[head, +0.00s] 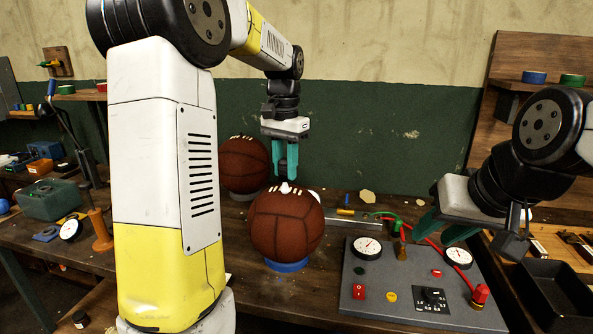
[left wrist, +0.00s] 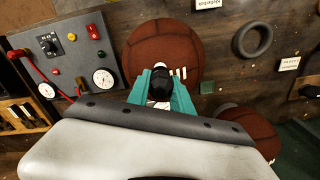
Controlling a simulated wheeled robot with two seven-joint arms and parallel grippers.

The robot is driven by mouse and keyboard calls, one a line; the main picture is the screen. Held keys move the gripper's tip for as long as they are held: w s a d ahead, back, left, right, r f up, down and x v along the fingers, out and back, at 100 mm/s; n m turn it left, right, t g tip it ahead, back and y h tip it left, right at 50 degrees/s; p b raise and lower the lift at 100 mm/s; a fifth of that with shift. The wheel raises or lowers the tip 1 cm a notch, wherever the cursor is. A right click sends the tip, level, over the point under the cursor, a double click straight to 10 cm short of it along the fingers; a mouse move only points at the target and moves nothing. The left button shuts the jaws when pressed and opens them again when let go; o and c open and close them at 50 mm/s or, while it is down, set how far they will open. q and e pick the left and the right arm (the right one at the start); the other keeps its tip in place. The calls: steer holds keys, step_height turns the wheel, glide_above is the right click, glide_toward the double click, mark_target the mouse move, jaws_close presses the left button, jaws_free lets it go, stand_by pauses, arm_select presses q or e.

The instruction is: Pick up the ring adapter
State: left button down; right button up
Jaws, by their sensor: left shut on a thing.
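My left gripper (head: 286,176) hangs above the front brown ball (head: 286,230), fingers pointing down. Its teal fingers are shut on a small dark cylindrical piece, which I take to be the ring adapter (left wrist: 163,80); it lies between the fingertips in the left wrist view. The front ball, with white laces on top, sits on a blue ring (head: 287,266) and also shows in the left wrist view (left wrist: 150,45). Whether the held piece touches the ball is unclear. My right gripper (head: 436,234) is open with its teal fingers apart, over the back of the grey gauge panel.
A second ball (head: 243,162) stands behind the first. The grey panel (head: 386,309) carries dials, buttons and a red hose. A black tray (head: 555,298) lies at the right. A grey ring (left wrist: 252,40) lies on the bench in the left wrist view.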

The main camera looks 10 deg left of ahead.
arm_select(q)
steer(key=s+d+r, duration=0.1)
steer(key=s+d, duration=0.1)
steer(key=s, duration=1.1)
steer(key=shift+s+d, duration=0.25)
steer(key=shift+d, duration=0.15)
steer(key=shift+w, duration=0.1)
